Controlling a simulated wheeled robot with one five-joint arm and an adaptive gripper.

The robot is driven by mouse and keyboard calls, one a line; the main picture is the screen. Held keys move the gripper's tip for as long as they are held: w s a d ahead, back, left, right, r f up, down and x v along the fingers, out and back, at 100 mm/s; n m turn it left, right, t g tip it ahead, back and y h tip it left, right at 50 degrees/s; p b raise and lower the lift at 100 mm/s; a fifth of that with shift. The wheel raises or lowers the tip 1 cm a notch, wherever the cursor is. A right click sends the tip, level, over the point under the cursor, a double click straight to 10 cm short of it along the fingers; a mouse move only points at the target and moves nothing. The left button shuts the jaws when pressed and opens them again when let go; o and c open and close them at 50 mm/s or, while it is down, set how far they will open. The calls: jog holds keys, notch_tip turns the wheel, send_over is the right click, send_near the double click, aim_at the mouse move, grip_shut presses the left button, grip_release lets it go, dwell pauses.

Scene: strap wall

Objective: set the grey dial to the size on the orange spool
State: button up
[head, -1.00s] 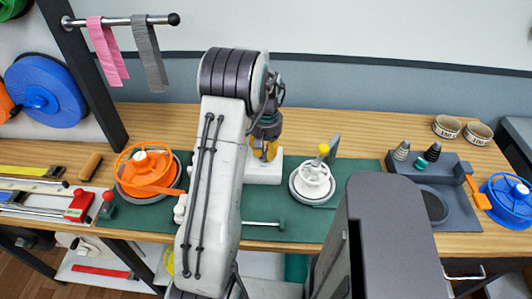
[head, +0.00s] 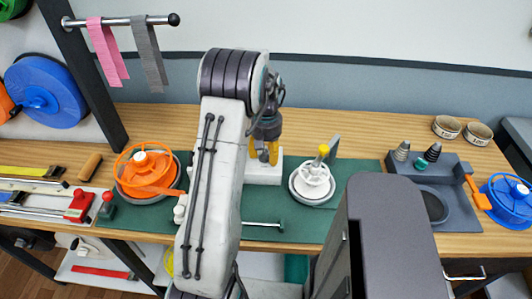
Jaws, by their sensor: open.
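The orange spool (head: 128,172) lies on a grey round base on the green mat, left of my arm; an orange strip runs from it toward my arm. No size marking on it is readable from here. My gripper (head: 264,157), with yellow fingers, points down over a white block (head: 264,175) at the middle of the bench. Its fingers are apart with nothing seen between them. I cannot make out a grey dial; my arm and gripper cover part of the block. Right of it, a white hub with a yellow knob (head: 313,178) sits on a grey disc.
A grey tray (head: 455,200) with cones and a blue spool (head: 508,199) stand at right. Two labelled rings (head: 447,127) lie behind them. Tools, including a red-handled one (head: 79,206), lie at left. A rail (head: 120,20) holds pink and grey straps.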

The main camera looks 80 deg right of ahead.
jog(key=shift+r, duration=0.1)
notch_tip(320, 180, up, 12)
dwell(0.7)
dwell(0.8)
